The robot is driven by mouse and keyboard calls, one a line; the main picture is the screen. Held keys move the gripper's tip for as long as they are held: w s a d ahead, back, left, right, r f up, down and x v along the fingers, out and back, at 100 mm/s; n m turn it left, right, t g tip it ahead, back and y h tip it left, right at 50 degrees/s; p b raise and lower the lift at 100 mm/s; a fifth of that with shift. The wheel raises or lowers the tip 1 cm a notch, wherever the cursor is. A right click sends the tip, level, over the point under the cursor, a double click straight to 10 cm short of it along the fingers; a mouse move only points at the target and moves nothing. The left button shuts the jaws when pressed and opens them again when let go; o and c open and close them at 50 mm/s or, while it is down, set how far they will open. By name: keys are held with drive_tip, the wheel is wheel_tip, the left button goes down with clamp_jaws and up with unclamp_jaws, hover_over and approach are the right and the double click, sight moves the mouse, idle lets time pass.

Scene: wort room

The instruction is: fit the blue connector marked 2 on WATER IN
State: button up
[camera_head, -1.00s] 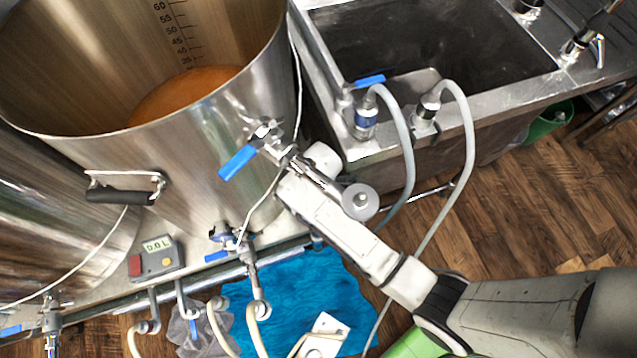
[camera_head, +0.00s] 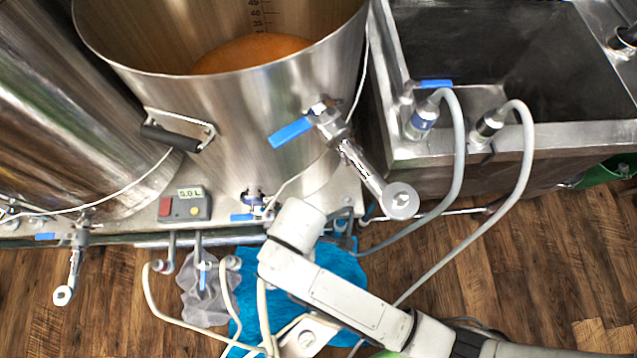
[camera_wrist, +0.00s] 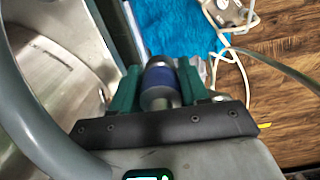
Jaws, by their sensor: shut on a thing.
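In the wrist view my gripper (camera_wrist: 157,87) is shut on a connector with a blue band (camera_wrist: 159,78), held between its green fingers. No mark on the connector can be read. In the head view my arm's end is low, below the kettle's blue-handled valve, and hides the fingers and the held connector. Another blue-banded connector (camera_head: 422,121) with a grey hose stands on the sink's left rim. A black-banded connector (camera_head: 488,126) with a grey hose stands to its right. I cannot read a WATER IN label in either view.
The steel kettle (camera_head: 225,115) holds amber liquid; its valve (camera_head: 362,170) juts out above my arm. A control box (camera_head: 186,206) sits on the bench's front edge. Pale hoses (camera_head: 158,305) and a blue cloth (camera_head: 350,272) lie below. The sink (camera_head: 560,140) is at the right.

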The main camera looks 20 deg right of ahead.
drive_tip(key=shift+s+a, duration=0.35)
drive_tip(key=shift+a, duration=0.3)
drive_tip(key=shift+r, duration=0.2)
drive_tip(key=shift+r+p, duration=2.1)
drive_tip(key=shift+p, duration=0.7)
drive_tip(key=shift+f, duration=0.1)
